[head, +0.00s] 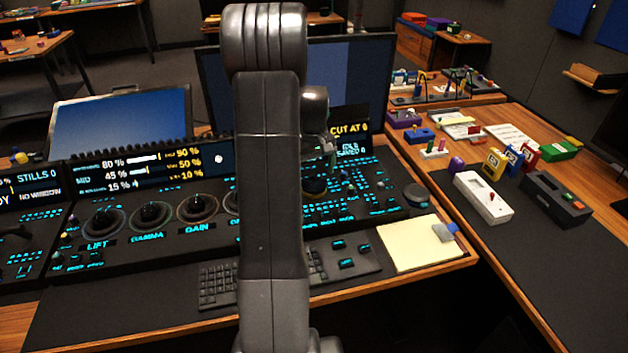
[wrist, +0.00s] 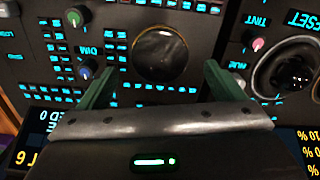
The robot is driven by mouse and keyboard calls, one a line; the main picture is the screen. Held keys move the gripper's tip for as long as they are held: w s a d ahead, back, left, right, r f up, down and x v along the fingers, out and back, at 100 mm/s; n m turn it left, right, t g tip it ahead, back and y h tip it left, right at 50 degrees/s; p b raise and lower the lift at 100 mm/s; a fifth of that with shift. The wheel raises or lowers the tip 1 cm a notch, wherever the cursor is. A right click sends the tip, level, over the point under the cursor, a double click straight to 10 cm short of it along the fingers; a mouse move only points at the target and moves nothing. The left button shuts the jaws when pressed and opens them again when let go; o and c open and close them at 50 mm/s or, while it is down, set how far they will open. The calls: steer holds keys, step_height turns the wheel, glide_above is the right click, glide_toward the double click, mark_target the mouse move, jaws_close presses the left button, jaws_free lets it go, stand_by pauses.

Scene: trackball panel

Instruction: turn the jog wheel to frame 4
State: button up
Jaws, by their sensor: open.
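A dark round wheel in a bronze-coloured ring (wrist: 160,53), which I take for the jog wheel, lies on the panel in the wrist view. In the head view it is partly hidden by my arm (head: 314,187). My gripper (wrist: 160,69) is open and empty, its two green fingers to either side of the wheel in the wrist view. The fingers look to be above the panel, not touching the wheel. In the head view my gripper (head: 326,148) is mostly hidden behind my arm.
Ringed trackballs (head: 150,213) sit to the left. A grey puck (head: 416,194) is at the panel's right. A keyboard (head: 217,285) and notepad (head: 420,243) lie in front. Monitors stand behind.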

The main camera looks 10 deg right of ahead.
mark_target(314, 183)
steer(key=shift+f, duration=1.85)
steer(key=c, duration=1)
